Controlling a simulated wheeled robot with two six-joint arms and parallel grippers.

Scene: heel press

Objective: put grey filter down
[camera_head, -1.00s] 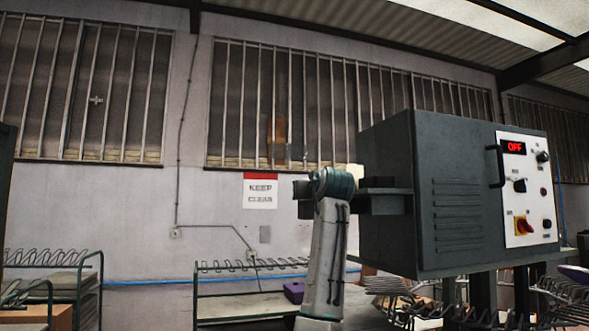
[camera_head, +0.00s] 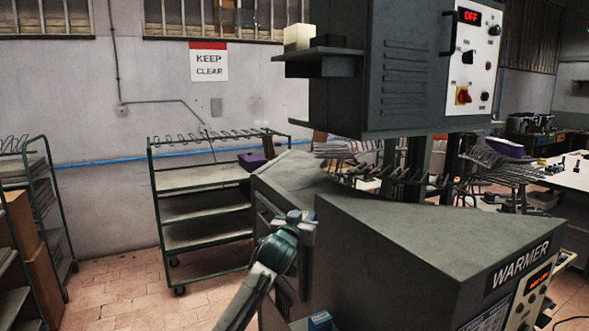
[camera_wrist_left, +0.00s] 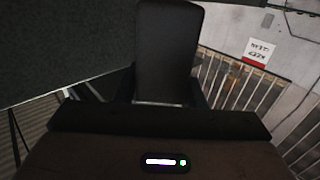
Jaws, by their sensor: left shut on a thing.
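My left gripper (camera_head: 306,228) is at the end of the arm coming up from the bottom of the head view, in front of the dark machine's side. It is shut on a small pale grey thing, which I take for the grey filter (camera_head: 300,217); its shape is hard to make out. In the left wrist view a dark block (camera_wrist_left: 168,50) juts out from the gripper's middle; I cannot tell if it is fingers or a held thing. My right gripper is not in view.
The warmer (camera_head: 400,235) fills the lower right. Above it hangs a dark cabinet (camera_head: 400,85) with a side shelf (camera_head: 318,53) bearing a cream block (camera_head: 297,37). A green wheeled rack (camera_head: 205,215) stands at the left wall, with clear floor (camera_head: 115,285) before it.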

